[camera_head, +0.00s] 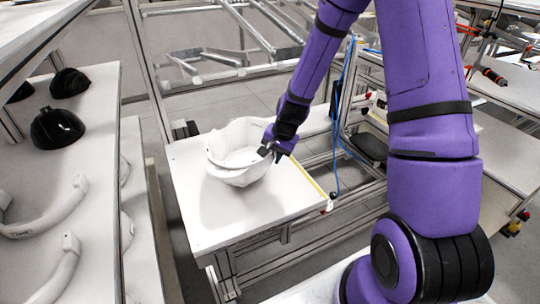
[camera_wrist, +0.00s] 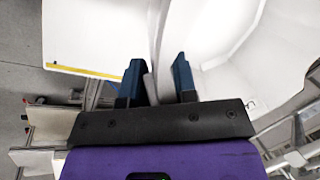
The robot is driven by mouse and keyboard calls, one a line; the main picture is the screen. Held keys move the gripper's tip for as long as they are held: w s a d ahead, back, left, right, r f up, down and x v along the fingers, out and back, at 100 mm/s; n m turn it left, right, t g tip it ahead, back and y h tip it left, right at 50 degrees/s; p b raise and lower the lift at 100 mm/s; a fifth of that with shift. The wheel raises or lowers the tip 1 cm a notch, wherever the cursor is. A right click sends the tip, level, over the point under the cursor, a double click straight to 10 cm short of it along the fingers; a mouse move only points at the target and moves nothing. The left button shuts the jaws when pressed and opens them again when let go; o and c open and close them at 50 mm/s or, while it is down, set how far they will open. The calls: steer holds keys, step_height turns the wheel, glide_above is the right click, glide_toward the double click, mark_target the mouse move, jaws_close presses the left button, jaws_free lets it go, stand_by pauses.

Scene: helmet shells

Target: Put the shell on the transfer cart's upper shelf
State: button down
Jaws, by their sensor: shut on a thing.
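A white helmet shell (camera_head: 238,152) shows in the head view over the white upper shelf (camera_head: 207,215) of the transfer cart, open side up. I cannot tell whether it rests on the shelf or hangs just above it. My gripper (camera_head: 276,150) is at the shell's right rim, shut on it. In the wrist view, the blue fingers of my gripper (camera_wrist: 158,82) stand on either side of the shell's thin wall, with the shell's inner surface (camera_wrist: 225,40) at the right. The shelf (camera_wrist: 80,35) fills the upper left there.
Black shells (camera_head: 57,127) and white curved parts (camera_head: 45,222) lie on a white rack at the left. A metal frame (camera_head: 225,55) stands behind the cart. A blue cable (camera_head: 338,125) hangs by the cart's right side. The front of the shelf is clear.

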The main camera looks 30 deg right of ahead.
steer(key=shift+x, duration=1.05)
steer(key=shift+s+d+f, duration=0.2)
steer(key=c, duration=0.9)
jaws_free()
